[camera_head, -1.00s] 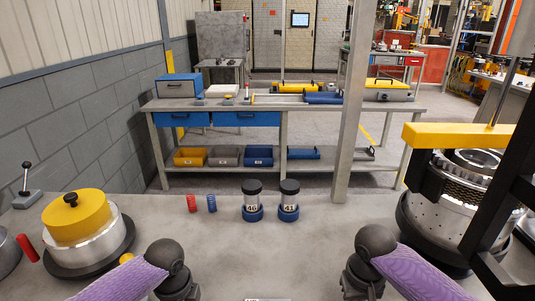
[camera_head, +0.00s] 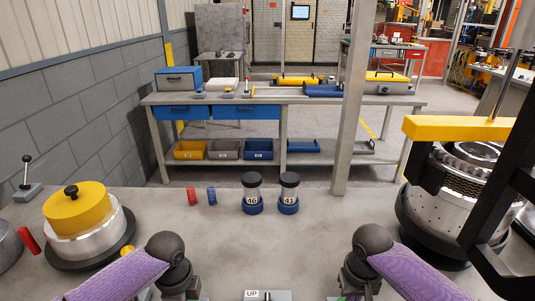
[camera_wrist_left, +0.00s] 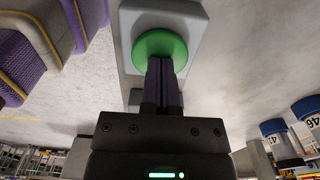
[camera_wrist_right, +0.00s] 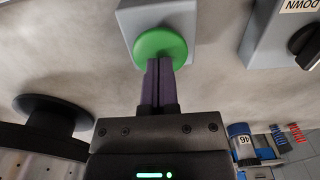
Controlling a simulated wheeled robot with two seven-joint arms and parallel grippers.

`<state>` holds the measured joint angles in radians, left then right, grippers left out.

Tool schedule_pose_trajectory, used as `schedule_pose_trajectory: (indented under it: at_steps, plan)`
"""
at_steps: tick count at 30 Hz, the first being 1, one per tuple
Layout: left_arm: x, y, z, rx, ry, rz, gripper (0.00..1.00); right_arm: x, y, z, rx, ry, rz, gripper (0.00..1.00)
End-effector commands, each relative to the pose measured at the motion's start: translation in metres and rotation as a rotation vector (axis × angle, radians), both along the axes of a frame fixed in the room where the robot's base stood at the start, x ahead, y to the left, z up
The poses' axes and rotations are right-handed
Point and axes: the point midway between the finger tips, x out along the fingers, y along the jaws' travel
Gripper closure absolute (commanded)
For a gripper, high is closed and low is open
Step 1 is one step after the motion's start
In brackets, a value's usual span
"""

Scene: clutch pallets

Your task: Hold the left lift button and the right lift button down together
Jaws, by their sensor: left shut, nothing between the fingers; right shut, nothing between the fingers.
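The left lift button is a green dome (camera_wrist_left: 160,48) on a grey box (camera_wrist_left: 192,22) in the left wrist view. My left gripper (camera_wrist_left: 161,62) is shut and empty, its fingertips overlapping the button's near edge. The right lift button, another green dome (camera_wrist_right: 160,46) on a grey box (camera_wrist_right: 190,18), is in the right wrist view. My right gripper (camera_wrist_right: 158,63) is shut and empty, its tips likewise at the button's near edge. I cannot tell whether either button is touched or pressed. The head view cuts off both fingertips at its bottom edge.
A grey switch box marked UP (camera_head: 278,295) lies between my arms. Two jars (camera_head: 251,190) (camera_head: 288,190) and red and blue springs (camera_head: 192,196) (camera_head: 211,196) stand behind. A yellow-topped drum (camera_head: 78,207) is left, a yellow-armed press (camera_head: 455,130) right.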

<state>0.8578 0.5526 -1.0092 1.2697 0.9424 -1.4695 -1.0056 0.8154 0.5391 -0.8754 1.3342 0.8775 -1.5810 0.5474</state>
Motion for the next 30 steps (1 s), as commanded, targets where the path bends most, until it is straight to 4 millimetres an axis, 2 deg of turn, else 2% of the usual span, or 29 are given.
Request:
schedule_pose_trajectory:
  at_steps: [16, 30]
  plan:
    - [-0.002, -0.001, -0.002, 0.000, 0.007, -0.001, 1.00, 0.000, 0.000, -0.017, 0.001, 0.000, 0.001, 1.00]
    - [-0.002, -0.001, -0.003, 0.000, 0.008, -0.002, 1.00, 0.000, 0.000, -0.020, 0.001, 0.001, -0.001, 1.00]
